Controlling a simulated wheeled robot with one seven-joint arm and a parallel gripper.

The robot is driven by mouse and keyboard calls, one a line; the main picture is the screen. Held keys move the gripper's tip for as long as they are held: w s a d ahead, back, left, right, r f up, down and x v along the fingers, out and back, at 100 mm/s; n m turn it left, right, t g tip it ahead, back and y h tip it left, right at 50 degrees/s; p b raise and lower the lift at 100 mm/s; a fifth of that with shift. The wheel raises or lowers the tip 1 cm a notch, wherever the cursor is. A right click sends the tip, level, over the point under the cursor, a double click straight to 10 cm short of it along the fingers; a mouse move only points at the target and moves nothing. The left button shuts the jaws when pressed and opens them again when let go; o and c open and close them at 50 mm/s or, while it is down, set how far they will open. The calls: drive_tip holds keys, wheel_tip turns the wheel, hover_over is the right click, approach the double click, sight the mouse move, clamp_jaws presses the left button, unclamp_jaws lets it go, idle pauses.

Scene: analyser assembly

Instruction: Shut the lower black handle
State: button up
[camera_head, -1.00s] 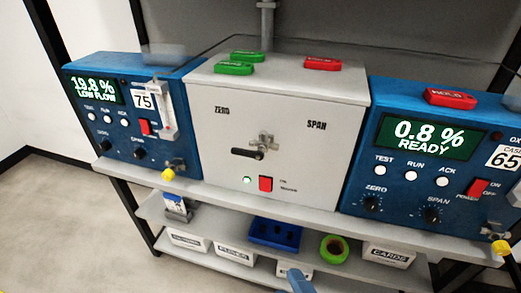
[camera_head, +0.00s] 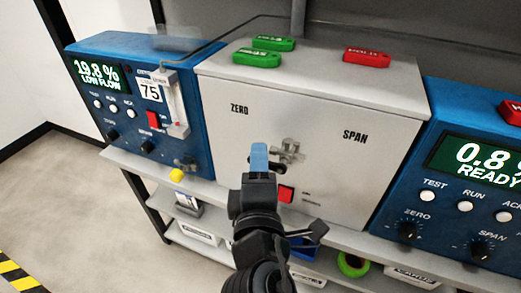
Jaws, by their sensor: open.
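The grey cabinet (camera_head: 330,100) carries the words ZERO and SPAN on its front. Below and between them is a metal valve fitting (camera_head: 291,151). My gripper (camera_head: 259,157), with blue fingertips, reaches up in front of the handle, just left of the fitting. It is open, seen from behind with the fingers overlapping. Whether it touches the handle cannot be told.
A red switch (camera_head: 286,194) sits below the fitting, close to my wrist. Blue analysers flank the cabinet, one left (camera_head: 118,85) and one right (camera_head: 450,210). Green tags (camera_head: 257,58) and a red tag (camera_head: 367,55) lie on top. The lower shelf holds bins and a green roll (camera_head: 352,265).

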drive_tip(key=shift+w, duration=1.45)
clamp_jaws()
